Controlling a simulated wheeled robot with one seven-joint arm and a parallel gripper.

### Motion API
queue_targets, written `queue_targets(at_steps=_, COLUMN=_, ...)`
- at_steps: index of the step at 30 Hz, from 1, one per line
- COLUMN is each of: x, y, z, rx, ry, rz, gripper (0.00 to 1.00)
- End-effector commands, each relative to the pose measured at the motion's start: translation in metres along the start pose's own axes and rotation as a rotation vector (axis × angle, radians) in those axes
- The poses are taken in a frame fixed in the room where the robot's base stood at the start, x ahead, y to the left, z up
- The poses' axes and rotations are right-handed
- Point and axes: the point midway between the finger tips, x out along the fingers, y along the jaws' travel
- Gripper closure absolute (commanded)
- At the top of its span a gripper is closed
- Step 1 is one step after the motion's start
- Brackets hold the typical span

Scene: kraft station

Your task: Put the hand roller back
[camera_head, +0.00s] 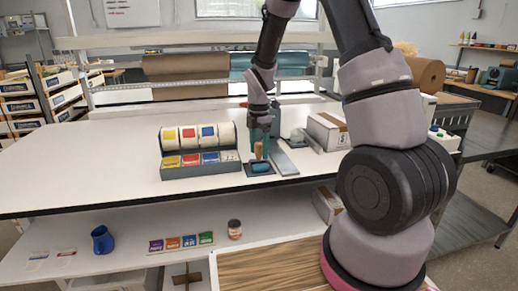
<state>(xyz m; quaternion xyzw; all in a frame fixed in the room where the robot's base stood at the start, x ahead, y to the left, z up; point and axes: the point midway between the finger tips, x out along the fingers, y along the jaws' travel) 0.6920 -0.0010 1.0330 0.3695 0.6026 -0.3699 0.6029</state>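The hand roller (261,167) has a blue-teal roller at the bottom and a tan handle (258,150) standing upright above it. It is at a small dark pad or holder (250,172) on the white table, just right of the grey rack. Whether it rests there or hangs slightly above is too small to tell. My gripper (260,149) points straight down over it, with its fingers around the handle. I cannot tell whether the fingers are closed on it.
A grey rack (200,171) with coloured label rolls stands to the left. A flat grey plate (285,162) lies close on the right, with a box (327,132) beyond. The white table (80,165) is clear on the left. A lower shelf (130,262) holds a blue cup and cards.

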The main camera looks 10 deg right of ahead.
Motion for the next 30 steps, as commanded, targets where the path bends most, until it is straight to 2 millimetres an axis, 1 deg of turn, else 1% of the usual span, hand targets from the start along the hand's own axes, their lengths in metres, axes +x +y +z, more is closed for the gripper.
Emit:
queue_targets(at_steps=5, x=-0.003, y=0.000, z=0.000, rx=-0.001, ry=0.000, rz=0.001, gripper=0.35)
queue_targets(at_steps=8, x=-0.014, y=0.001, z=0.000, rx=0.000, ry=0.000, rz=0.004, gripper=0.35)
queue_targets(at_steps=11, x=-0.032, y=0.001, z=0.000, rx=-0.001, ry=-0.001, rz=0.006, gripper=0.35)
queue_targets(at_steps=18, x=-0.085, y=0.001, z=0.000, rx=0.000, ry=-0.001, rz=0.004, gripper=0.35)
queue_targets(at_steps=21, x=-0.102, y=0.001, z=0.000, rx=0.000, ry=0.000, rz=0.004, gripper=0.35)
queue_targets(at_steps=24, x=-0.114, y=0.000, z=0.000, rx=0.000, ry=-0.001, rz=0.002, gripper=0.35)
queue_targets(at_steps=27, x=-0.122, y=0.000, z=0.000, rx=0.007, ry=0.000, rz=0.003, gripper=0.35)
queue_targets(at_steps=29, x=-0.129, y=-0.003, z=0.000, rx=0.038, ry=-0.001, rz=0.013, gripper=0.35)
queue_targets(at_steps=30, x=-0.136, y=-0.007, z=0.001, rx=0.079, ry=-0.001, rz=0.024, gripper=0.35)
